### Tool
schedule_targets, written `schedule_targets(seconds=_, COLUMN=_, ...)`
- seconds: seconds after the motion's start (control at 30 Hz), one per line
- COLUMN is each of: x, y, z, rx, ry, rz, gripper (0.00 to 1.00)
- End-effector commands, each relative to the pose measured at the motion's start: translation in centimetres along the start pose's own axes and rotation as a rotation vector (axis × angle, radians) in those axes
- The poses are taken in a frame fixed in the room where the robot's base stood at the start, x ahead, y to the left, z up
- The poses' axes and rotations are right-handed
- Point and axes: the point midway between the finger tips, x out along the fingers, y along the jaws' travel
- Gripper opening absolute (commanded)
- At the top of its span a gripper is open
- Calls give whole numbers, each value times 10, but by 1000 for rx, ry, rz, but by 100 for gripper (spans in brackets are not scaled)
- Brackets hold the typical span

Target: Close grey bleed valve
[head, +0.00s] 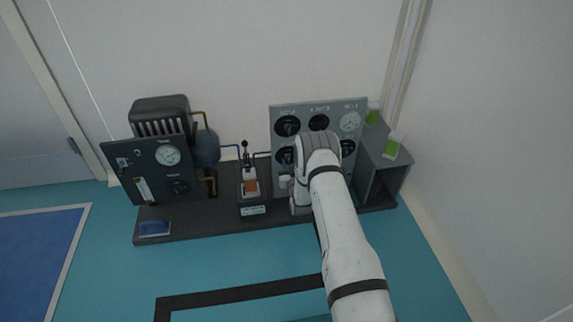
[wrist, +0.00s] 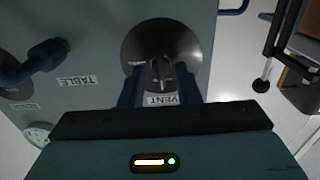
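In the wrist view, a round dark dial with a small grey-black knob (wrist: 160,68) sits on a grey panel (wrist: 95,30), above a label reading VENT. No label in view reads "bleed", so I cannot tell whether this knob is the bleed valve. My gripper (wrist: 160,80) is open, with one dark finger on each side of the knob; whether they touch it is unclear. In the head view, my white arm covers the lower middle of the grey panel (head: 316,107), and the fingers are hidden behind it. Several dark dials show on that panel.
A dark left panel (head: 125,158) carries a gauge and a knob. A black-balled lever (head: 245,145) stands between the panels; its ball shows in the wrist view (wrist: 261,86). A blue handle (wrist: 35,62) juts out at left.

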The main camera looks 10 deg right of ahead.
Motion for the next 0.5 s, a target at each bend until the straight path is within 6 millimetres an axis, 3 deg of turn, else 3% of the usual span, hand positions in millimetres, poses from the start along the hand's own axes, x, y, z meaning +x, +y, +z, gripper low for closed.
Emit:
schedule_targets(seconds=0.3, x=-50, y=0, z=-3, rx=0, ry=-3, rz=1, gripper=29)
schedule_targets(seconds=0.5, x=-72, y=1, z=-1, rx=0, ry=-1, rz=1, gripper=29)
